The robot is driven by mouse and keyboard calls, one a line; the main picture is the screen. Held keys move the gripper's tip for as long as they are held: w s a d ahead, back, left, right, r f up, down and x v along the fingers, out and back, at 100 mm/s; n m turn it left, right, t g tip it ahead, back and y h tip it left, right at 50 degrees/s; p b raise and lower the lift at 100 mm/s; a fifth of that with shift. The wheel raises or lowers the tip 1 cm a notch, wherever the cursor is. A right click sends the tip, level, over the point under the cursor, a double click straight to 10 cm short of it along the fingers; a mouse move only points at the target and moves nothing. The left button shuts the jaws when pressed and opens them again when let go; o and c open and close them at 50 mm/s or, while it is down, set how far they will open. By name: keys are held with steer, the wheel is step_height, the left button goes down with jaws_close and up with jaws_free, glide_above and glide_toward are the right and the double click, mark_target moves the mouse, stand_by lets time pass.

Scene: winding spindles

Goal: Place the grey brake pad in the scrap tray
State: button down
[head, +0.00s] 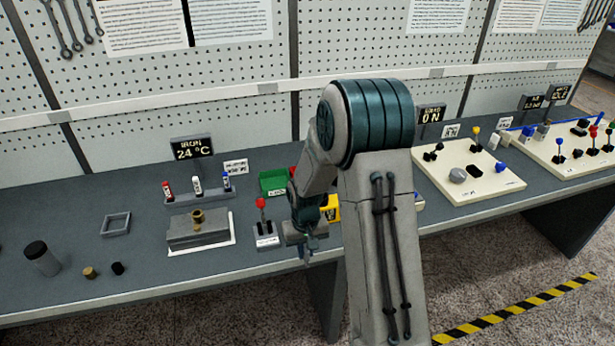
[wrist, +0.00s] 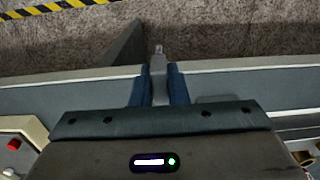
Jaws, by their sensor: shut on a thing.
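My gripper (head: 307,256) hangs at the front edge of the bench, right of the red-knobbed lever. In the wrist view my gripper (wrist: 159,84) has its two blue fingers shut on a narrow grey piece, which looks like the grey brake pad (wrist: 159,66); its tip sticks out past the fingers over the bench edge and floor. In the head view the piece is too small to make out. A green open tray (head: 273,183) with a white label stands behind my gripper; I cannot read whether it is the scrap tray. A yellow container (head: 333,207) is partly hidden by my arm.
The red-knobbed lever (head: 262,204) stands close left of my gripper. A grey block with a brass fitting (head: 197,231), a square grey frame (head: 116,224) and a dark-capped cylinder (head: 42,259) are farther left. A cream board (head: 468,176) with knobs is at right.

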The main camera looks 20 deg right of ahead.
steer(key=w+d+r, duration=0.3)
steer(key=d+r, duration=0.2)
steer(key=r, duration=0.4)
steer(key=w+d+r, duration=0.3)
steer(key=d+r, duration=0.2)
steer(key=r, duration=0.5)
steer(key=shift+w+d+r, duration=0.15)
steer(key=shift+d+r, duration=0.05)
steer(key=shift+d, duration=0.1)
